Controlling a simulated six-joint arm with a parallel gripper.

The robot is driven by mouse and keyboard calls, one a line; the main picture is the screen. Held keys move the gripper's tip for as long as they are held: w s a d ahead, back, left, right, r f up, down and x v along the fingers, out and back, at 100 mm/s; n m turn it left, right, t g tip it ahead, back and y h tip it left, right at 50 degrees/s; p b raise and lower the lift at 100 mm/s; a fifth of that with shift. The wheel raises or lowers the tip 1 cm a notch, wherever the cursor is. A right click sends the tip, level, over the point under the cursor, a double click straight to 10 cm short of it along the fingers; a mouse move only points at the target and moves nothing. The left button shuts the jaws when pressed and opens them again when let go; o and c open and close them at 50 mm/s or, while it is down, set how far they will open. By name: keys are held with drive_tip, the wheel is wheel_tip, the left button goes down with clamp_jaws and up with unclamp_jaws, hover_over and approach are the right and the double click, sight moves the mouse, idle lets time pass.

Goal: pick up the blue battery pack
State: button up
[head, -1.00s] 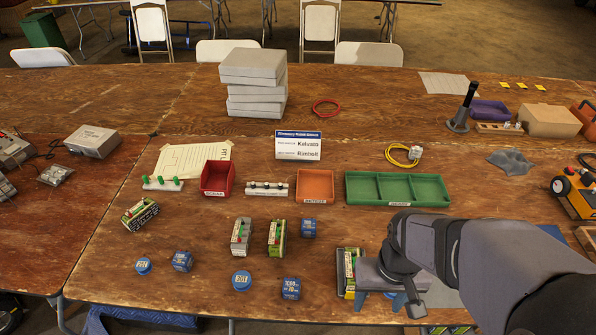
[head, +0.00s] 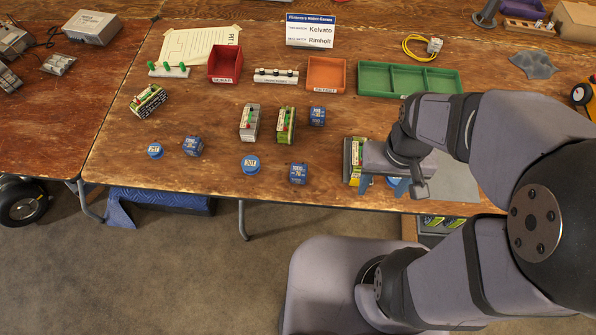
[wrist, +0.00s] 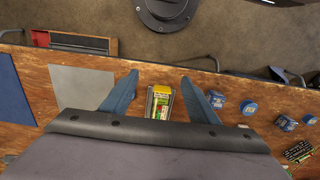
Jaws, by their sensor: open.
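My gripper (head: 382,184) hangs low over the table's near edge, open, with blue fingers spread in the wrist view (wrist: 160,80). Between the fingers in that view is a pack with a yellow end and green label (wrist: 160,103); it is partly covered by the gripper in the head view (head: 352,160). I see no pack that is clearly the blue battery pack. Small blue blocks stand at the front (head: 298,173), farther back (head: 317,116) and left (head: 192,145). Whether one is a battery pack, I cannot tell. Nothing is held.
Two blue round tubs (head: 250,164) (head: 155,150) stand near the blocks. Other green-labelled packs (head: 285,125) (head: 249,123) (head: 148,101) stand behind. Red (head: 225,78), orange (head: 326,89) and green (head: 455,93) trays line the back. Bare wood separates the items.

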sight(296, 178)
drive_tip(key=shift+o, duration=0.5)
